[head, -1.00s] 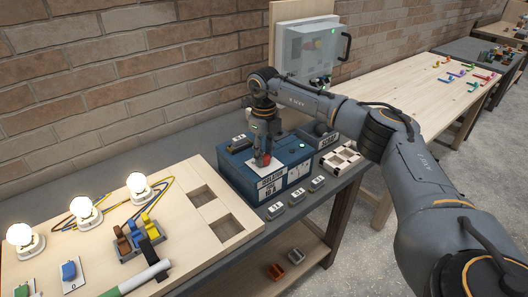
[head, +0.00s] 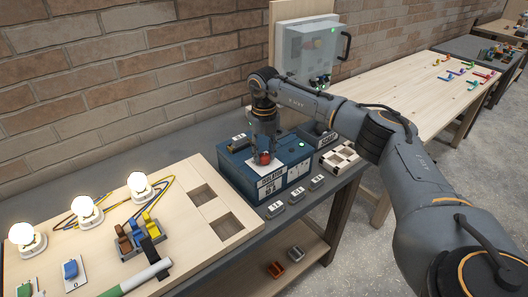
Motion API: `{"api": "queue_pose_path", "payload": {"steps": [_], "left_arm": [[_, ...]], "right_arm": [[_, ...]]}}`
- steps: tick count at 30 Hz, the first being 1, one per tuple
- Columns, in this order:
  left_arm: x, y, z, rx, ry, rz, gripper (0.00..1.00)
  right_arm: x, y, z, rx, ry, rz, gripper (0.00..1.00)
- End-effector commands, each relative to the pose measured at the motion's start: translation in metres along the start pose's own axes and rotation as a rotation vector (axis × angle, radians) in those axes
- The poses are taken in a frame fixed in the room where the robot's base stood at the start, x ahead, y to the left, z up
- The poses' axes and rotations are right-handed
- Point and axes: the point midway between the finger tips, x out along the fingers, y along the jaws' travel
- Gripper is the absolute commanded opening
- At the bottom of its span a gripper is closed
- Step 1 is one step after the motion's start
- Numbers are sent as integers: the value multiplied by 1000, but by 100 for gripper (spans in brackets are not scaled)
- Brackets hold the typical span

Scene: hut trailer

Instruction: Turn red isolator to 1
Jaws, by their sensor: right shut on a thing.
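The red isolator knob (head: 262,158) sits on a white plate on top of the blue isolator box (head: 238,173), which has a white label on its front. My right gripper (head: 263,151) points down over the box and is shut on the red knob. The gripper hides much of the knob and part of the plate, and I cannot read a 0 or 1 mark there. A small green light (head: 303,146) shows on the box top. My left gripper is not in view.
Several small grey blocks (head: 296,195) lie in front of the box. A wooden board (head: 205,237) with lit bulbs (head: 86,209) and a blue switch (head: 70,269) is at left. A clear-fronted cabinet (head: 309,52) stands behind. A long wooden table (head: 420,85) extends right.

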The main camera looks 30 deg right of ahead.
Motion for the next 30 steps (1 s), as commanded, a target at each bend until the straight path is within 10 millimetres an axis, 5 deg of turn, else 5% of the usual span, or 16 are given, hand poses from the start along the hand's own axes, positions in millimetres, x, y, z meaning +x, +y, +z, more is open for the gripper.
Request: {"api": "queue_pose_path", "payload": {"steps": [10, 11, 14, 23, 30], "left_arm": [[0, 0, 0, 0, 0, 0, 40], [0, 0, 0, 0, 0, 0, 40], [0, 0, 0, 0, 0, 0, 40], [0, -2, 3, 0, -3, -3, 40], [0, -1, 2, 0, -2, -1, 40]], "right_arm": [[-1, 0, 1, 5, -2, 1, 1], [-1, 0, 1, 5, -2, 1, 39], [-1, 0, 0, 4, -2, 0, 55], [-1, 0, 0, 3, -1, 1, 55], [-33, 0, 1, 3, -5, 2, 55]]}}
